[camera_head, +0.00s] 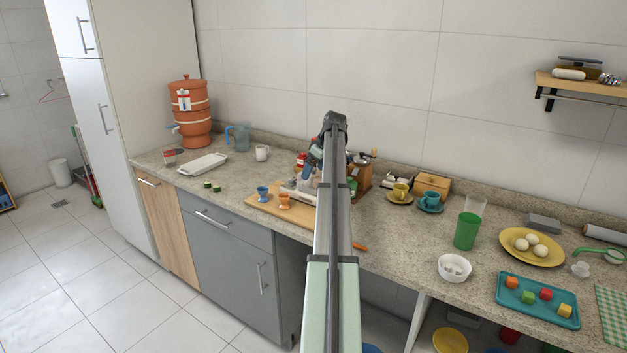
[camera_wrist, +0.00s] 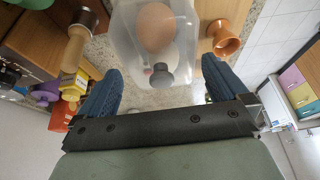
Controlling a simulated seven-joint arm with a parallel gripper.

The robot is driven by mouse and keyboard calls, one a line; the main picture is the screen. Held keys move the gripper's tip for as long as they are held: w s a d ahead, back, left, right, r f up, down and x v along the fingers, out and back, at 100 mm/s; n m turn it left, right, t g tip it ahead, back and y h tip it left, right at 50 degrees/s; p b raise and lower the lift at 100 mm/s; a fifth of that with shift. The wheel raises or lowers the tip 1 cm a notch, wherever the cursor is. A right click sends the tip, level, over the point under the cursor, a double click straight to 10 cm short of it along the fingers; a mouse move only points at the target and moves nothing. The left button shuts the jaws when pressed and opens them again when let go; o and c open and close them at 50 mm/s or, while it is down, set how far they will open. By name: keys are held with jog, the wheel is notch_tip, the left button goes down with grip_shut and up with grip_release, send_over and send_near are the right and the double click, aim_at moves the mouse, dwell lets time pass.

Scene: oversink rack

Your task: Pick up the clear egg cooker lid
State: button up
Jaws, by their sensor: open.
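The clear egg cooker lid (camera_wrist: 135,22) shows in the wrist view as a transparent cover with a dark grey knob (camera_wrist: 161,76). A brown egg (camera_wrist: 157,27) and a paler one show through it. My gripper (camera_wrist: 161,84) is open, with one blue finger on each side of the knob and a visible gap to each. It holds nothing. In the head view my arm reaches over the wooden board, and my gripper (camera_head: 314,158) is above the egg cooker (camera_head: 303,187). The arm and gripper hide most of the cooker and lid there.
An orange egg cup (camera_head: 284,201) and a blue one (camera_head: 263,193) stand on the wooden board (camera_head: 262,207), left of the cooker. The orange cup (camera_wrist: 226,42) is close to one finger in the wrist view. A wooden grinder (camera_head: 362,175) and red and yellow items crowd the other side.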

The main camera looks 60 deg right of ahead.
aim_at(313, 173)
jog(key=x, duration=0.5)
jog(key=shift+s+a, duration=0.1)
jog(key=c, duration=0.8)
